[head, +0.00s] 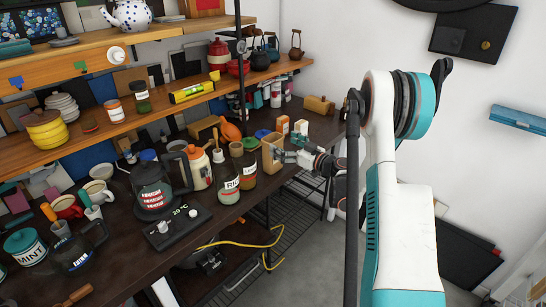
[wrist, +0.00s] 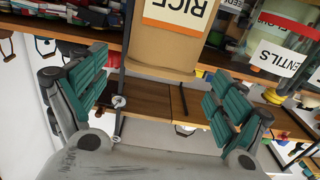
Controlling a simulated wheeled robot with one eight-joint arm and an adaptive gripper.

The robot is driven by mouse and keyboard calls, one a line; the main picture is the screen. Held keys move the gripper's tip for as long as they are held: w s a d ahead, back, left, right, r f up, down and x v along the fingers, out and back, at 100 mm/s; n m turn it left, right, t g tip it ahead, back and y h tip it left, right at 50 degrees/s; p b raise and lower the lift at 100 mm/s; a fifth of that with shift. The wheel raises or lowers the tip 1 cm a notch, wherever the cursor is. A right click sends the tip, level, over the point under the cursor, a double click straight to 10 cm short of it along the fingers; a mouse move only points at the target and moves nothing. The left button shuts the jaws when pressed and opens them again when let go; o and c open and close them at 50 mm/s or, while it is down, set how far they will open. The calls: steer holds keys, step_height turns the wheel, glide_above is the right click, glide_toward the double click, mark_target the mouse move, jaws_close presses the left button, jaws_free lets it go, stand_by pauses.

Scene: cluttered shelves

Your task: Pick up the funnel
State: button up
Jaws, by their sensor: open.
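An orange object that looks like the funnel (head: 230,131) is on the dark counter under the wooden shelf, behind the labelled jars. My gripper (head: 284,150) is at the counter's right part, to the right of the orange object and apart from it. In the wrist view my gripper (wrist: 156,75) is open, its two teal fingers spread with nothing held. A tan container (head: 272,153) stands by the fingertips. A tan container labelled RICE (wrist: 165,48) shows beyond the fingers in the wrist view. I cannot make out the funnel there.
Jars (head: 228,184), a coffee pot (head: 153,187) and a black scale (head: 178,228) crowd the counter left of my gripper. Small orange-and-white boxes (head: 300,127) stand behind it. The shelf (head: 150,127) overhangs the counter.

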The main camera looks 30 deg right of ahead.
mark_target(278, 140)
steer(key=shift+b+x, duration=1)
steer(key=shift+x, duration=1.75)
steer(key=shift+r, duration=0.15)
steer(key=c, duration=1.7)
steer(key=shift+c, duration=0.5)
steer(key=shift+r, duration=0.15)
